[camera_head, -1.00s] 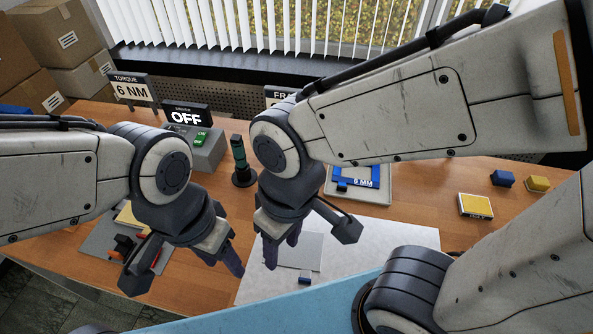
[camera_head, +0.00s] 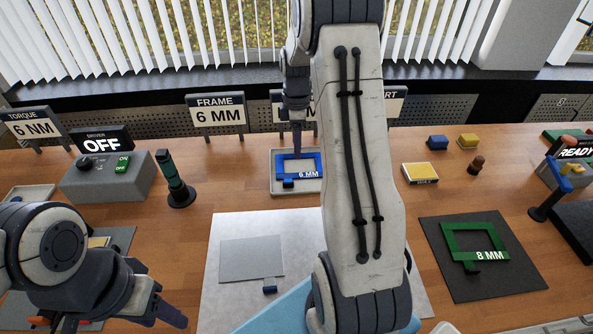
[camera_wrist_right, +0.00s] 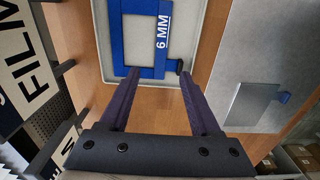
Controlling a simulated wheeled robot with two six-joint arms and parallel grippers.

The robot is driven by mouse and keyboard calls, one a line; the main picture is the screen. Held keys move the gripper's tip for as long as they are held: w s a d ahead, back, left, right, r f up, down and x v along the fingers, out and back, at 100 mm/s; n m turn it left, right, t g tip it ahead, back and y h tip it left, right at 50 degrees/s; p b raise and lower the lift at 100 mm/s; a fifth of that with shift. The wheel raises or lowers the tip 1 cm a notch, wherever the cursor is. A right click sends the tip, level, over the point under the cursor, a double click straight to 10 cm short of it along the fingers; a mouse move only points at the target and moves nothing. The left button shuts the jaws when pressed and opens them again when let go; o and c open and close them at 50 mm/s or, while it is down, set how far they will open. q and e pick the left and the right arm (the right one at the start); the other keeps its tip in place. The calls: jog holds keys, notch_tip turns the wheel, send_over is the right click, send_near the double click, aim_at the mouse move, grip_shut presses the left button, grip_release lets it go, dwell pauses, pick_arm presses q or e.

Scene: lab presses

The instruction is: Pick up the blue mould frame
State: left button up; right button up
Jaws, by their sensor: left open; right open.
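The blue mould frame (camera_head: 311,161), marked 6 MM, lies flat in a pale tray (camera_head: 275,190) at the back middle of the table. In the right wrist view the blue frame (camera_wrist_right: 158,72) shows at the top, with a small dark knob beside its near bar. My right gripper (camera_head: 297,146) points down over the frame. Its two dark fingers are apart and empty in the wrist view (camera_wrist_right: 159,78), one toward each side of the near bar; I cannot tell the height gap. My left gripper (camera_head: 166,303) is open and empty, low at the left.
A green 8 MM frame (camera_head: 475,228) lies on a dark mat (camera_head: 440,285) at the right. A driver box (camera_head: 95,178) and a dark upright tool (camera_head: 172,175) stand left of the tray. A white sheet (camera_head: 225,300) with a grey plate (camera_head: 252,258) lies in front.

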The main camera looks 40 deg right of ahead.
send_over(299, 175)
jog(key=f, duration=0.4)
jog(key=shift+w+a+f+p, duration=0.1)
jog(key=shift+w+f+p, duration=0.15)
jog(key=shift+f+p, duration=0.1)
jog(key=f, duration=0.1)
jog(key=f+p, duration=0.1)
jog(key=f, duration=0.2)
jog(key=shift+s+f, duration=0.25)
jog(key=shift+f, duration=0.5)
grip_shut()
